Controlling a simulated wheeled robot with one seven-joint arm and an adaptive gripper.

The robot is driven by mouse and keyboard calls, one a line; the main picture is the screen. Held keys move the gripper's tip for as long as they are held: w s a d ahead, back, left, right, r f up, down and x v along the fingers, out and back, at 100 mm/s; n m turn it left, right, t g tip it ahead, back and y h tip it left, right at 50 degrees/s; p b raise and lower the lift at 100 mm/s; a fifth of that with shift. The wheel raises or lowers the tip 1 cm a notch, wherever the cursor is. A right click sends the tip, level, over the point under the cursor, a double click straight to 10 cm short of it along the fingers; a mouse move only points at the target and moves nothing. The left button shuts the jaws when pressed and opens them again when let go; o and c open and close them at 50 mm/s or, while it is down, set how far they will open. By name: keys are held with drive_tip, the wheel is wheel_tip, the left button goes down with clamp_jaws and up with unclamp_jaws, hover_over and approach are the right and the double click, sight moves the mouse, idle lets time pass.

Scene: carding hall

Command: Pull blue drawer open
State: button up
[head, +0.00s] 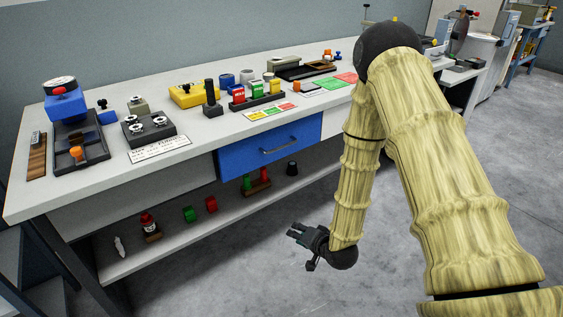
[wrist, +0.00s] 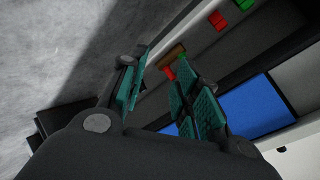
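The blue drawer (head: 238,158) sits under the worktop at the middle of the bench, its front about level with the pale panel beside it. A grey bar handle (head: 278,147) runs across its face. The blue front also shows in the wrist view (wrist: 252,106), on the right behind the fingers, where I cannot make out the handle. My gripper (head: 296,232) is in front of the bench, lower than the drawer and apart from it. In the wrist view its teal-padded fingers (wrist: 158,88) are spread with an empty gap between them.
The white worktop (head: 70,190) carries several tools, boxes and cards. A lower shelf (head: 170,244) holds small red and green items and a black cup (head: 292,168). Bare grey floor (head: 235,290) lies open in front of the bench.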

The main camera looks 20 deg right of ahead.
drive_tip(key=w+d+r+m+t+y+b, duration=0.15)
drive_tip(key=w+r+m+t+b, duration=0.3)
drive_tip(key=w, duration=0.55)
drive_tip(key=t+y+b, duration=0.3)
drive_tip(key=t+b, duration=0.1)
drive_tip(key=b, duration=0.3)
approach(282, 147)
drive_tip(key=shift+m+g, duration=0.25)
drive_tip(key=shift+m, duration=0.1)
drive_tip(key=b+x, duration=0.1)
drive_tip(key=x, duration=0.9)
drive_tip(key=shift+w+d+b, duration=0.1)
drive_tip(key=shift+w+b, duration=0.15)
drive_tip(key=shift+b, duration=0.1)
clamp_jaws()
